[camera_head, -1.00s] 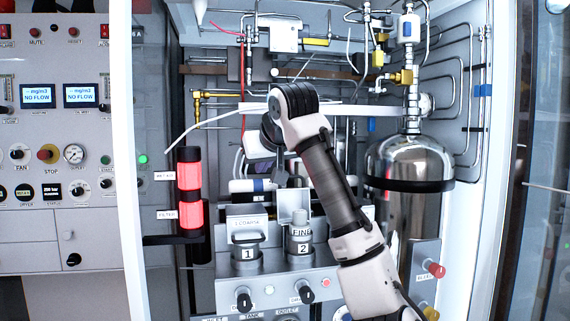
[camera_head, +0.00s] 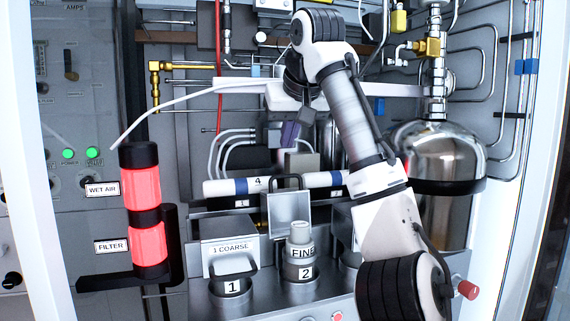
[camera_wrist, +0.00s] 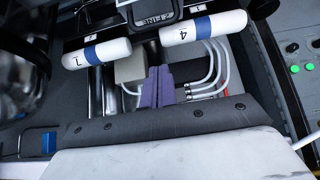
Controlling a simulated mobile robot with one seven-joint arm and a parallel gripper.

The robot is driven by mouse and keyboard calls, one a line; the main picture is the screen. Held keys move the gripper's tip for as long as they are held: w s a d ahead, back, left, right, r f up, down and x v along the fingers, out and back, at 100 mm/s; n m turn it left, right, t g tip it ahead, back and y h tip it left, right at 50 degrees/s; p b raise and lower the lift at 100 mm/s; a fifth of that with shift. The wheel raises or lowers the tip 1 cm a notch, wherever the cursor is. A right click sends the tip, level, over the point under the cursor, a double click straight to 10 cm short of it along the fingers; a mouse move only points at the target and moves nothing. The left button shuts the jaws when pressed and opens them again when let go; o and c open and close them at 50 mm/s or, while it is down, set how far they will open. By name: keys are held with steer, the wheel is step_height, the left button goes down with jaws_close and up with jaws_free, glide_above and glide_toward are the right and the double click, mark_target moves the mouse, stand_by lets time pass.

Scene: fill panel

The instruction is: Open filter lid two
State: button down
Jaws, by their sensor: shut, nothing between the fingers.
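A silver plate (camera_head: 288,216) with a black handle (camera_head: 289,182) at its top stands upright behind the grey cartridge marked FINE (camera_head: 301,262), above the number 2. It looks like filter lid two, raised. In the wrist view, a black handle and a label reading FINE (camera_wrist: 157,20) show at the top edge. My gripper (camera_head: 289,134) has purple fingers, shut and empty. It hangs above and behind the plate, apart from it. The fingers (camera_wrist: 158,85) also show in the wrist view, below the label. My arm covers the area to the right.
The neighbouring filter, marked 1 COARSE (camera_head: 230,246), stands to the left. White cylinders with blue bands (camera_head: 232,187) lie behind the filters; they flank the handle in the wrist view. A red lamp column (camera_head: 148,205) is at left and a steel tank (camera_head: 438,153) at right.

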mark_target(286, 190)
steer(key=f+p, duration=0.1)
steer(key=f, duration=0.1)
steer(key=w+f, duration=0.1)
steer(key=f, duration=0.1)
steer(key=w+f+p, duration=0.1)
steer(key=f, duration=0.1)
steer(key=shift+a+f+p, duration=0.15)
steer(key=shift+a+p, duration=0.15)
steer(key=shift+s+d+f, duration=0.1)
steer(key=shift+s, duration=0.25)
